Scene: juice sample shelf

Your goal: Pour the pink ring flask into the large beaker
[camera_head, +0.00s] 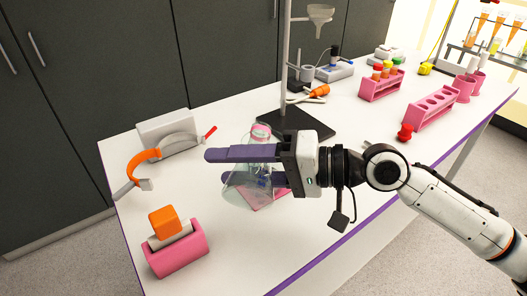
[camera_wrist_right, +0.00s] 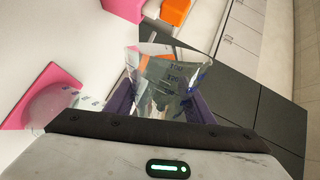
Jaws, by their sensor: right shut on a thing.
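My right gripper (camera_head: 248,166) comes in from the right with its purple fingers pointing left, shut on a clear glass vessel. The pink ring flask (camera_head: 262,130) shows its pink-ringed neck just above the upper finger; the fingers hide part of its body. In the right wrist view the held glass (camera_wrist_right: 170,75) has printed marks and sits between the fingers. More clear glass, apparently the large beaker (camera_head: 236,192), shows below the fingers beside a pink mat (camera_head: 272,197). The overlapping glass outlines are hard to separate, and I cannot tell the liquid level. My left gripper is out of view.
A pink holder with an orange-topped block (camera_head: 178,252) stands at the front left. A grey device with an orange band (camera_head: 150,160) is behind it. A retort stand (camera_head: 303,125) stands close behind the gripper. Pink racks (camera_head: 432,108) are at right.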

